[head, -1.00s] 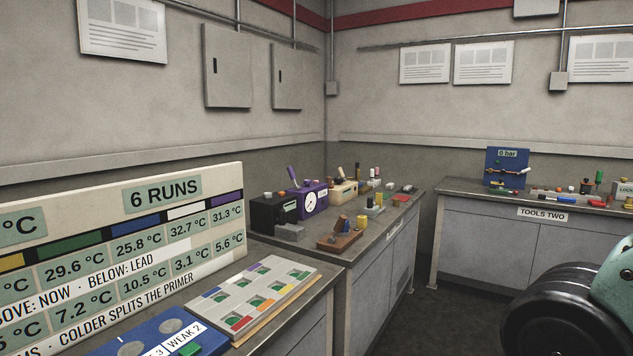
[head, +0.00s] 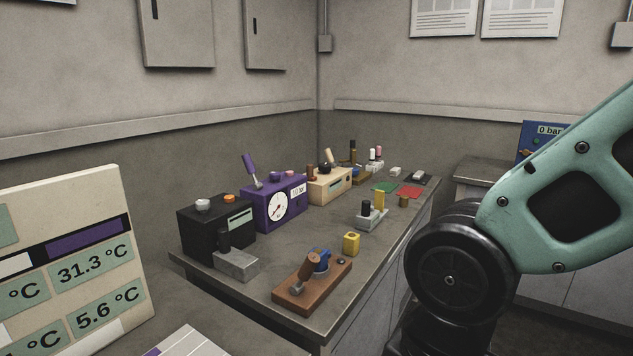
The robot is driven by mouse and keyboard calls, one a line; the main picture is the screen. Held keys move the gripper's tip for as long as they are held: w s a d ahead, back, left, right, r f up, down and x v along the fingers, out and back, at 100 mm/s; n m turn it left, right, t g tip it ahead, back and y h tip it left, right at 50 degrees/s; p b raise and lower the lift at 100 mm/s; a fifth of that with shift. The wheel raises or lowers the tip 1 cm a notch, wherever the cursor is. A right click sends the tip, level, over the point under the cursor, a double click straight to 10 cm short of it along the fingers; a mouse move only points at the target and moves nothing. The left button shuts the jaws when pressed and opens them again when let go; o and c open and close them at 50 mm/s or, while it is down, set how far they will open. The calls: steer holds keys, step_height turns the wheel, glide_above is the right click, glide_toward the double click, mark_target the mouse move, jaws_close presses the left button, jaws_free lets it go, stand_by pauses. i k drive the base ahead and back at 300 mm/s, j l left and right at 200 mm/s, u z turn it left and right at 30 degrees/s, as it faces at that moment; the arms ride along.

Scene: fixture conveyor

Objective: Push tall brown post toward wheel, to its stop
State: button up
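On the bench, a cream box (head: 329,186) carries an upright brown post (head: 311,172) at its left end. A low black part, perhaps the wheel (head: 325,168), sits just right of that post with a small gap I cannot measure. A pale lever (head: 329,156) leans behind it. Farther back, a small brown block (head: 362,178) bears a tall dark post (head: 352,151), too small to make out well. My gripper is out of view; only my arm shows at right.
A black box (head: 214,228), a purple box with a dial (head: 276,203) and a brown fixture with a blue part (head: 312,286) stand nearer. A grey fixture (head: 371,219) and a yellow block (head: 351,243) stand near the right edge. Bare bench top lies between them.

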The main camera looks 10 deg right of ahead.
mark_target(311, 177)
steer(key=i+l+u, duration=0.1)
steer(key=i+l, duration=0.2)
steer(key=i+l+u, duration=0.15)
steer(key=i+l, duration=0.15)
steer(key=i+l+u, duration=0.15)
steer(key=l, duration=0.4)
steer(key=i+l+u, duration=0.1)
steer(key=i+l, duration=0.25)
steer(key=i+l+u, duration=0.15)
steer(key=l, duration=0.4)
steer(key=i+l+u, duration=0.15)
steer(key=l, duration=0.4)
steer(key=i+l+u, duration=0.15)
steer(key=i+l, duration=0.15)
steer(key=l, duration=0.2)
steer(key=i+l+u, duration=0.15)
steer(key=l, duration=0.4)
steer(key=i+l+u, duration=0.1)
steer(key=l, duration=0.45)
